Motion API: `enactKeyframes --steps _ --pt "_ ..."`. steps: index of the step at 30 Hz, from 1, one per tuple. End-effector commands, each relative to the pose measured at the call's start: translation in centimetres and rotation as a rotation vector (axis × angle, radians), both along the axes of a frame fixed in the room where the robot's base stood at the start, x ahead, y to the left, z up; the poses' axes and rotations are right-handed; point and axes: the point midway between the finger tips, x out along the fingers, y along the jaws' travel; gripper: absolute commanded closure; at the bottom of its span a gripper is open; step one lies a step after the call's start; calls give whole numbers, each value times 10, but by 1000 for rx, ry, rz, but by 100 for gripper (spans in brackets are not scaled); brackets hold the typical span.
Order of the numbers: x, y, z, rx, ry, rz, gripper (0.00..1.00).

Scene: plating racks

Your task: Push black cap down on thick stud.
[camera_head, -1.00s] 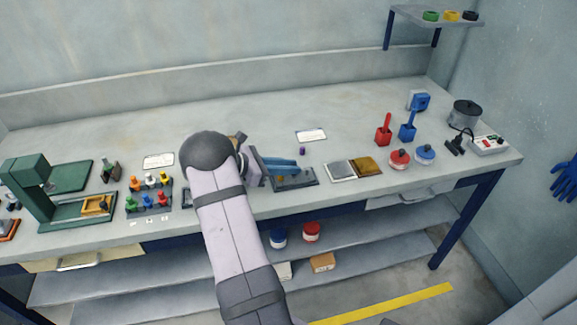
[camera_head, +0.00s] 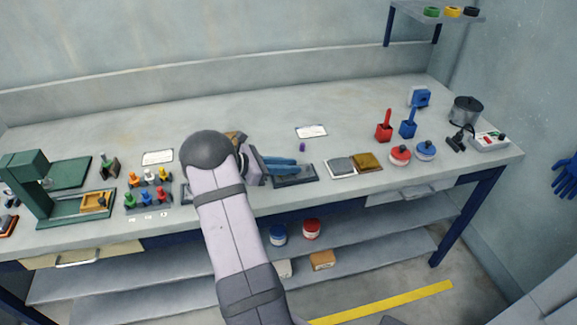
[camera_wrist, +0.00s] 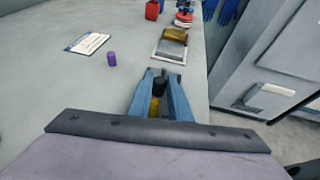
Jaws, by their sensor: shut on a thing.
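My gripper (camera_wrist: 160,90) has two blue fingers shut on a small black cap (camera_wrist: 159,85) in the wrist view. A yellowish part (camera_wrist: 154,105) shows between the fingers below the cap; I cannot tell whether it is the thick stud. In the head view my gripper (camera_head: 296,166) is low over a dark plate (camera_head: 304,180) near the bench's front. The fingers and arm hide part of that plate. The cap and stud cannot be made out in the head view, so their contact is hidden.
A small purple cylinder (camera_wrist: 112,59) stands behind the gripper, near a white card (camera_wrist: 87,43). Grey and brown pads (camera_head: 366,161) lie to the right. A rack of coloured pieces (camera_head: 148,198) stands left of the arm. The bench behind is mostly clear.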

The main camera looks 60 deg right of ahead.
Motion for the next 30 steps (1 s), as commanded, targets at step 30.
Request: enactKeyframes --steps 30 --pt "33 45 17 6 0 2 61"
